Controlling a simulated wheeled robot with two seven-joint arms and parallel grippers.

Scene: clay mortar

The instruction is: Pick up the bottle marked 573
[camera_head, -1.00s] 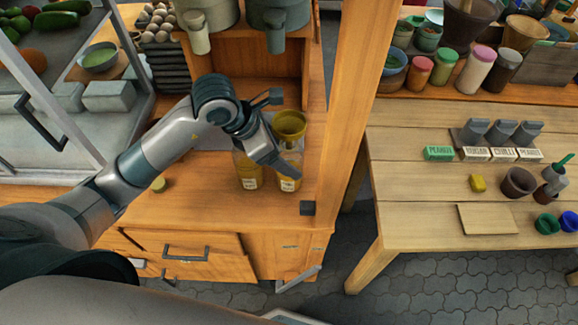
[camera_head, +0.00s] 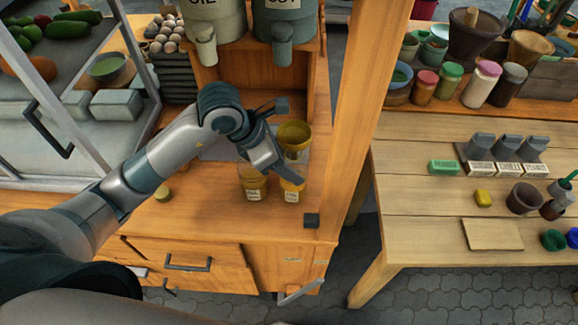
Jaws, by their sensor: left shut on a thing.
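Two clear bottles with yellow contents and white labels stand side by side on the wooden counter (camera_head: 215,222). They are the left bottle (camera_head: 254,190) and the right bottle (camera_head: 292,193). The label writing is too small to read, so I cannot tell which is marked 573. An olive-yellow funnel (camera_head: 294,133) sits at the top of the right bottle. My left gripper (camera_head: 284,168) comes in from the left and is shut on the right bottle's upper part, hiding some of both bottles. My right gripper is not in view.
A wooden post (camera_head: 370,100) rises just right of the bottles. Grey dispensers (camera_head: 286,22) hang behind and above. A slatted table (camera_head: 430,215) stands to the right.

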